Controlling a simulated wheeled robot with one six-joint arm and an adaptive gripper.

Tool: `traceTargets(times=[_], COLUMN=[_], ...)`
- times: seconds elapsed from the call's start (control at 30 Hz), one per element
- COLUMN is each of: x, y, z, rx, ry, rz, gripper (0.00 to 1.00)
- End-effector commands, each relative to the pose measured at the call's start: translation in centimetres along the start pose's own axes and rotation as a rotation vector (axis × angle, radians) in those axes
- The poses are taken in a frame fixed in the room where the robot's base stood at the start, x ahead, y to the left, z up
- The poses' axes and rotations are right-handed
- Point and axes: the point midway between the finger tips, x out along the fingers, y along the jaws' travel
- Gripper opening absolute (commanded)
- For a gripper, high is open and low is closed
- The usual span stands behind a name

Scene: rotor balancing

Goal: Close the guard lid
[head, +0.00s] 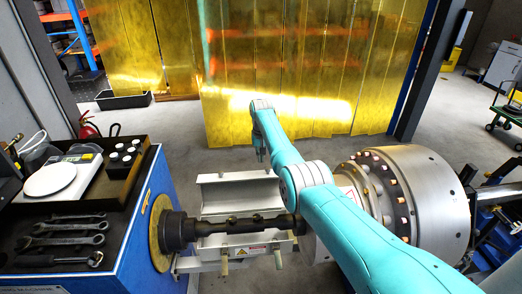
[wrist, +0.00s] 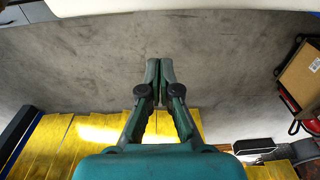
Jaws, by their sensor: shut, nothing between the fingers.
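The guard lid (head: 228,199) is a pale metal trough-shaped cover. In the head view it stands open, tipped back behind the dark rotor shaft (head: 240,226), so the shaft is exposed. The lid's right part is hidden by my arm. My gripper (head: 261,154) is in the air around the far side of the lid, near its upper edge; contact cannot be told. In the wrist view my gripper (wrist: 160,64) has its fingers together with nothing between them. A pale edge (wrist: 180,7) crosses the top of that view; it may be the lid.
A blue cabinet (head: 143,222) at left carries wrenches, a scale (head: 57,178) and a tray of weights (head: 122,160). A large metal drum (head: 425,200) stands right of the shaft. A yellow strip curtain (head: 290,75) hangs behind; the floor before it is clear.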

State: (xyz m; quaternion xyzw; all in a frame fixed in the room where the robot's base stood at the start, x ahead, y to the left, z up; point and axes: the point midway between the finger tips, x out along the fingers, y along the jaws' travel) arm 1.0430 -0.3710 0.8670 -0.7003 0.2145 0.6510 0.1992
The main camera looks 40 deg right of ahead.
Motion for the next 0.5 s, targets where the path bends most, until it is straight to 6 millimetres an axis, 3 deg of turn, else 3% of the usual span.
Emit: traceTargets(times=[0.27, 0.5], x=[2.0, 1.7], y=[0.0, 0.0], z=[0.0, 0.5], rx=[0.0, 0.0], ry=[0.001, 0.002], rz=[0.0, 0.0], gripper=[0.0, 0.0])
